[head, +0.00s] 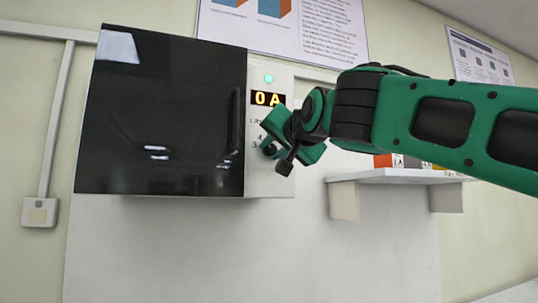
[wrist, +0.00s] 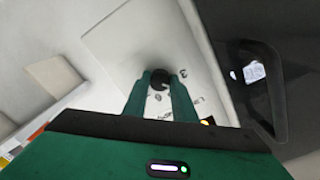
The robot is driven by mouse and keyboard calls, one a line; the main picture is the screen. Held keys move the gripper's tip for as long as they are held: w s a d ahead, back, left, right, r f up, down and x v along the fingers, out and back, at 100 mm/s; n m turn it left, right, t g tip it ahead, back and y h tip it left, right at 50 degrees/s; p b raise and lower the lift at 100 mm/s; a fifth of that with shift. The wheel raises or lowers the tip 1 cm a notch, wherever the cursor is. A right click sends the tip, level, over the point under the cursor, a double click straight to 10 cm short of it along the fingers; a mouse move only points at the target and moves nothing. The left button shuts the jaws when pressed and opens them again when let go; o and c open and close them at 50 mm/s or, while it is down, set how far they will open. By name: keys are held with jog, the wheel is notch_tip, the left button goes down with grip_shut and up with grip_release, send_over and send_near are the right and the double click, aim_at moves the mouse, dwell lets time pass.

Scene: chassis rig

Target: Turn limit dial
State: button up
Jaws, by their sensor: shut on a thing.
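The limit dial is a small dark round knob (head: 270,150) low on the pale control panel (head: 262,182), right of a black door (head: 170,110). In the head view my green gripper mostly covers it. In the wrist view the dial (wrist: 158,78) sits between the tips of my two green fingers. My gripper (wrist: 160,82) is shut on the dial, one finger on each side. Small printed marks surround the dial. The panel display (head: 267,98) reads "0 A" in yellow, with a green light (head: 268,78) above it.
A black door handle (head: 236,120) stands out left of the panel. A white shelf (head: 395,177) with coloured boxes (head: 410,161) is on the wall to the right, below my arm. Posters hang above. The wall below the cabinet is clear.

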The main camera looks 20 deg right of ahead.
jog(key=m, duration=0.4)
jog(key=shift+d, duration=0.1)
jog(key=shift+f+m, duration=0.1)
jog(key=shift+m, duration=1.7)
jog(key=shift+f, duration=0.1)
jog(key=o, duration=1)
jog(key=shift+o, duration=0.2)
jog(key=shift+s, duration=0.1)
jog(key=shift+s, duration=0.25)
jog(key=s, duration=1)
jog(key=shift+r, duration=0.2)
